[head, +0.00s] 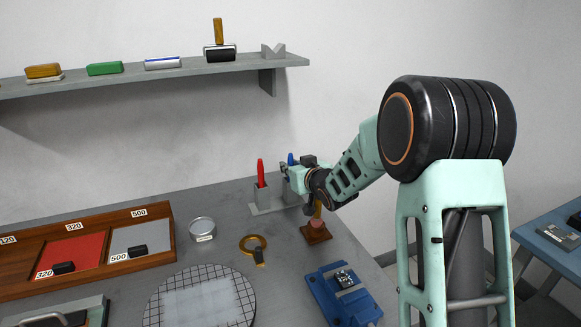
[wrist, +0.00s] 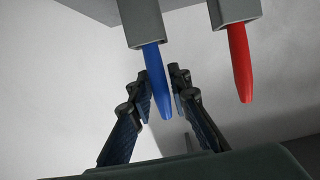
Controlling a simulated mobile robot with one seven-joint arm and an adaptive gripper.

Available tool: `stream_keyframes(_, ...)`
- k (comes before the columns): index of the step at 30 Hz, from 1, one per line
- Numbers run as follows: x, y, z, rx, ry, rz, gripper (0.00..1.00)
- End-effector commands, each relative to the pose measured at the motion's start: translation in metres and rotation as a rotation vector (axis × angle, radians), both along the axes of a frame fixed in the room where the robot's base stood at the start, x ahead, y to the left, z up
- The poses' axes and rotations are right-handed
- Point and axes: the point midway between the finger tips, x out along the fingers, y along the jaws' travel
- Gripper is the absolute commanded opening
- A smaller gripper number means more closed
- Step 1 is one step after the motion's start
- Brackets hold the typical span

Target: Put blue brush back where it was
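The blue brush (wrist: 155,75) stands in the right-hand grey socket (wrist: 138,20) of the holder; the wrist view shows it upside down, with its blue end between my fingers. My gripper (wrist: 161,88) has its fingers on both sides of it. The fingers are apart, with a narrow strip of wall showing between the brush and the right finger; contact with the left finger is unclear. In the head view only the top of the blue brush (head: 291,159) shows above my gripper (head: 287,172), which hides the rest. The holder (head: 264,207) stands at the table's back.
A red brush (head: 260,172) stands in the left socket, close beside my gripper. A wooden-handled tool on a brown base (head: 316,235) stands below my wrist. A magnifier (head: 254,246), a round tin (head: 202,228) and a blue fixture (head: 343,297) lie nearer. A shelf (head: 150,76) is above left.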

Motion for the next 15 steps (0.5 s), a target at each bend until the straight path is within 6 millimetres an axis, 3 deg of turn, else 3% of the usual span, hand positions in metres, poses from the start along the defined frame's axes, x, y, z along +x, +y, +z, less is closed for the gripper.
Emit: stream_keyframes(15,-0.0056,-0.0028,0.0055,0.000,0.000,-0.001,0.29)
